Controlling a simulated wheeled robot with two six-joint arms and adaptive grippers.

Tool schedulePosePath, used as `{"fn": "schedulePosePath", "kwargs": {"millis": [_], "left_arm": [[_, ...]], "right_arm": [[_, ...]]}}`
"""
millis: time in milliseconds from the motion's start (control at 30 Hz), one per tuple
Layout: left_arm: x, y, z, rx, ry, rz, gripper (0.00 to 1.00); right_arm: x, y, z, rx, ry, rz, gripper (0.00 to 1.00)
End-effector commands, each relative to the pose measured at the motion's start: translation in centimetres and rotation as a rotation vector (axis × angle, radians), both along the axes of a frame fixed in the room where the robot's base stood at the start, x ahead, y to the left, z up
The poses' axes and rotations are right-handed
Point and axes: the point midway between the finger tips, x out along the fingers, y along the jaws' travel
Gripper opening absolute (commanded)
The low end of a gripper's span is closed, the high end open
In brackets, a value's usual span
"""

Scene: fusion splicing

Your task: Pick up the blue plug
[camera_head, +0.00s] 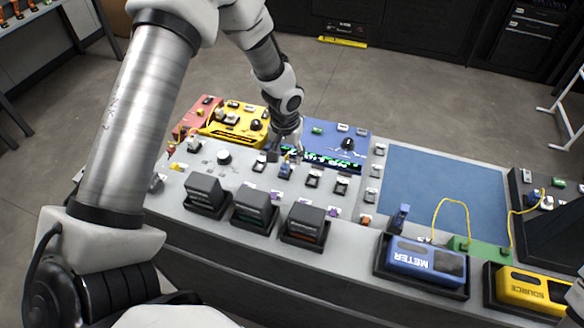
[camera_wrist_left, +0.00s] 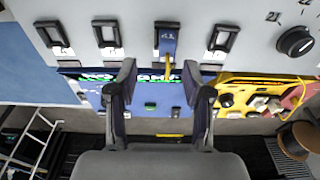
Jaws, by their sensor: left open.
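A blue plug (camera_head: 286,168) with a white mark stands in a dark-framed slot in the grey console, in a row of similar slots. In the left wrist view, the blue plug (camera_wrist_left: 168,40) is ahead of the fingers, roughly in line with the gap between them, with a yellow strip running from it toward me. My left gripper (camera_head: 289,152) is just behind the plug in the head view. In the wrist view, the left gripper (camera_wrist_left: 161,75) has its fingers apart with nothing gripped. My right gripper is out of view.
Another upright blue piece (camera_head: 401,216) stands near the blue METER box (camera_head: 425,259). A yellow SOURCE box (camera_head: 533,289) is at right. Three dark blocks (camera_head: 254,208) stand along the console front. A blue mat (camera_head: 445,195) has free room. Empty slots (camera_head: 313,179) flank the plug.

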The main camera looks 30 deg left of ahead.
Motion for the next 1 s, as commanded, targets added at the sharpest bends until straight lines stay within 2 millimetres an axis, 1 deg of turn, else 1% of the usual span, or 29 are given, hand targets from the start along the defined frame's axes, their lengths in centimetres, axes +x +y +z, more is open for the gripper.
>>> {"fn": "schedulePosePath", "kwargs": {"millis": [33,167,200,300,500,533,567,600,667,1000], "left_arm": [[-0.1,0.1,-0.3,0.000,0.003,-0.001,0.50],[-0.2,0.5,-2.4,-0.001,0.004,0.000,0.50],[-0.1,0.5,-3.3,0.000,0.003,-0.001,0.50],[0.1,0.5,-4.6,0.000,0.001,-0.001,0.50],[0.2,0.5,-5.0,-0.001,-0.001,0.000,0.50],[0.2,0.5,-5.0,-0.001,-0.001,0.000,0.46],[0.2,0.5,-5.0,-0.001,-0.001,0.000,0.36],[0.2,0.5,-4.9,-0.001,-0.001,0.000,0.22],[0.2,0.5,-4.9,-0.001,-0.001,0.000,0.00],[0.2,0.5,-4.9,-0.001,-0.001,0.000,0.00]], "right_arm": [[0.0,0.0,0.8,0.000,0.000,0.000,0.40],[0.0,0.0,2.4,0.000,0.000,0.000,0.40],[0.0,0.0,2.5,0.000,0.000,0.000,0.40],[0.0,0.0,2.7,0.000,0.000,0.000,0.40],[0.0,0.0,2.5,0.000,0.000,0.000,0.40],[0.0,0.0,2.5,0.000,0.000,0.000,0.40],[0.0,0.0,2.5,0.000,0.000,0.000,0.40],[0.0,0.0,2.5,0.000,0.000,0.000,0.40],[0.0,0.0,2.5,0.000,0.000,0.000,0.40],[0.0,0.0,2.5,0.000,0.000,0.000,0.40]]}}
